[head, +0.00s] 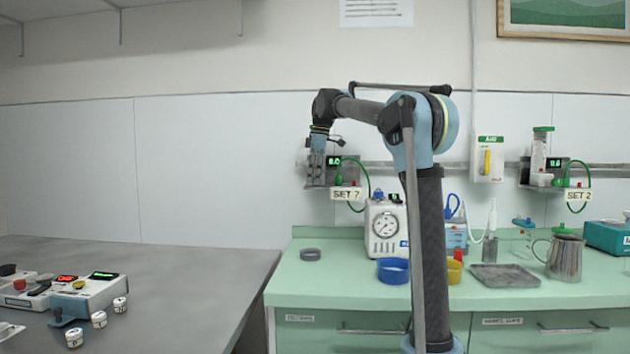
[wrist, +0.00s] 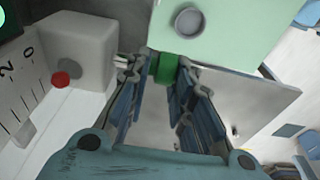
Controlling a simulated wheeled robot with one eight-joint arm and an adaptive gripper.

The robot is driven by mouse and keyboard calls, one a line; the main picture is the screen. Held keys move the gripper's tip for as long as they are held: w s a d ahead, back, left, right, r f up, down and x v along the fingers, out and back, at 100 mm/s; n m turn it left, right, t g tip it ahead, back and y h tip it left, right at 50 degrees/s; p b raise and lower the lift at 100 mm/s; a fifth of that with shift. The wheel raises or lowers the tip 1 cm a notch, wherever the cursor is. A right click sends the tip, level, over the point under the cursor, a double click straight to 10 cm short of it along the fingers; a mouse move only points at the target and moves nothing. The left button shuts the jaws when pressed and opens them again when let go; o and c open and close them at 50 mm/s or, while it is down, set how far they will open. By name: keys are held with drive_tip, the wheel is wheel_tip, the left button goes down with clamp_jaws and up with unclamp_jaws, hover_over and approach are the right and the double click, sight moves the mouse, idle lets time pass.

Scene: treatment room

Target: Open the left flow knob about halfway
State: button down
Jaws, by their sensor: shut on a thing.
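The left flow unit hangs on the wall rail, with a lit green display (head: 336,160) and a "SET 7" label (head: 346,194) below; the reading is too small to be sure of. My gripper (head: 316,178) is at this unit and hides much of it. In the wrist view, a green knob (wrist: 167,68) sits between the fingertips of my gripper (wrist: 165,72), which are closed on it. The unit's scale (wrist: 18,95) with "2" and "0" shows at the left, beside a grey block with a red button (wrist: 61,80). The knob's turn angle cannot be told.
A right flow unit with a "SET 2" label (head: 579,195) hangs farther along the rail. A green hose (head: 368,180) loops beside the left unit. Below, the green counter (head: 330,275) holds a gauge box (head: 387,228), a blue bowl (head: 393,271) and a grey ring (head: 311,254).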

drive_tip(key=shift+s+a+f+h, duration=0.1)
drive_tip(key=shift+a+h, duration=0.1)
drive_tip(key=shift+h, duration=0.9)
drive_tip(key=shift+s+a+f+h, duration=0.1)
drive_tip(key=shift+a+h, duration=0.1)
drive_tip(key=shift+h, duration=0.9)
drive_tip(key=c, duration=1.5)
unclamp_jaws()
drive_tip(key=shift+w+r, duration=0.1)
drive_tip(key=v, duration=1.1)
drive_tip(key=shift+w+a+r, duration=0.1)
drive_tip(key=shift+a+r, duration=0.15)
drive_tip(key=shift+a, duration=0.05)
